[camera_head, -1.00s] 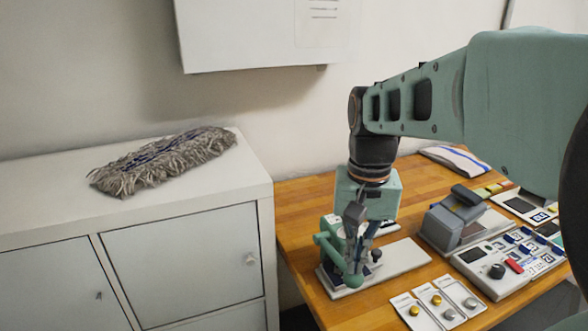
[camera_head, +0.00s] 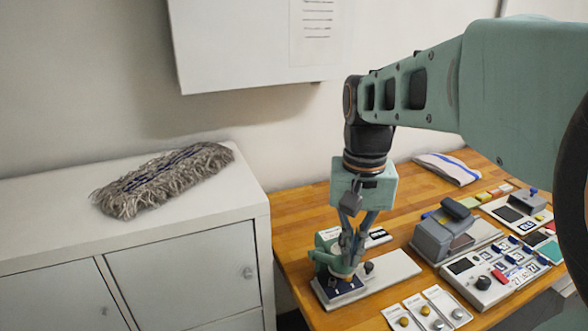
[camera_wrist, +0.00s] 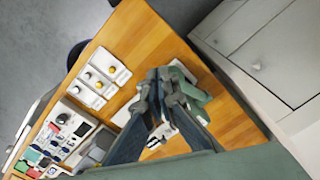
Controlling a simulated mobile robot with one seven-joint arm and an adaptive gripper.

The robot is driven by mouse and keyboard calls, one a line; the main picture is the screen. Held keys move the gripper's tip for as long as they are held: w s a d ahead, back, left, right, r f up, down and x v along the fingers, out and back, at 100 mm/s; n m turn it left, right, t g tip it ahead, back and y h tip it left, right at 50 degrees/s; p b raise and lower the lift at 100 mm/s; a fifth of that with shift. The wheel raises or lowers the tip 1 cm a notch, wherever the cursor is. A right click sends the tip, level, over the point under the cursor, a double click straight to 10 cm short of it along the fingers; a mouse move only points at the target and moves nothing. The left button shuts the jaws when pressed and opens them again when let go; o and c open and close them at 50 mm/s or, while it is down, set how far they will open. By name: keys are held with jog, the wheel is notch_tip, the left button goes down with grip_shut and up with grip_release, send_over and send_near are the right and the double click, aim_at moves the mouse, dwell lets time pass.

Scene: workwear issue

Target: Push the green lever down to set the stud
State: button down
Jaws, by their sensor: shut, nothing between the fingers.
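The green press with its lever (camera_head: 326,259) stands on a white base plate (camera_head: 398,266) at the left front of the wooden table. It also shows in the wrist view (camera_wrist: 192,90), partly behind my fingers. A dark blue piece (camera_head: 343,288) lies under the press head. My gripper (camera_head: 346,264) points down, shut and empty, with its fingertips right at the press. My fingers cover part of the lever, so I cannot tell whether they touch it. In the wrist view the shut fingertips (camera_wrist: 162,76) are beside the green parts.
A dark knob (camera_head: 368,267) stands on the base plate. A grey device (camera_head: 440,235) and a control panel (camera_head: 484,283) are to the right. A white cabinet (camera_head: 235,225) with a mop head (camera_head: 165,180) stands left.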

notch_tip(320, 180, up, 6)
jog(key=p, duration=0.4)
jog(key=shift+f, duration=0.1)
jog(key=shift+f, duration=0.1)
notch_tip(320, 180, down, 7)
jog(key=b, duration=0.6)
jog(key=shift+f, duration=0.2)
jog(key=shift+s+a, duration=0.1)
dwell(0.4)
